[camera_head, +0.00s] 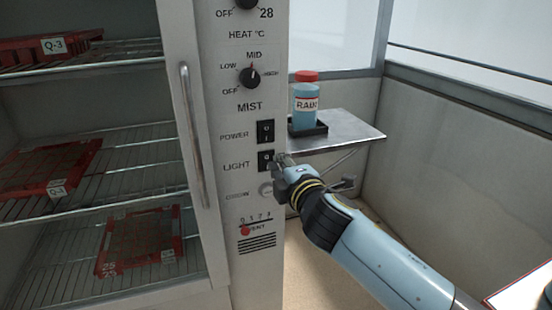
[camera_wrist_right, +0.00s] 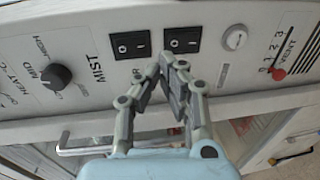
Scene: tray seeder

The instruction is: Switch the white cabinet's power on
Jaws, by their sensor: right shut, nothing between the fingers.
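The white cabinet's control panel (camera_head: 226,193) stands at the centre of the head view. The black POWER rocker switch (camera_head: 265,131) sits below the MIST dial, and the black LIGHT rocker switch (camera_head: 265,160) sits under it. In the right wrist view the POWER switch (camera_wrist_right: 130,45) is left of the LIGHT switch (camera_wrist_right: 182,40). I cannot tell which way either is tipped. My right gripper (camera_head: 279,158) is shut and empty, beside the LIGHT switch in the head view. Its fingertips (camera_wrist_right: 165,65) show just below the two switches in the wrist view; contact is not clear. My left gripper is out of view.
The MIST dial (camera_head: 250,77) is above the switches; a round button (camera_head: 266,190) and red VENT slider (camera_head: 245,231) are below. A vertical handle (camera_head: 192,135) is to the left. A blue bottle (camera_head: 306,104) stands on a side shelf (camera_head: 350,132) close above my right arm.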

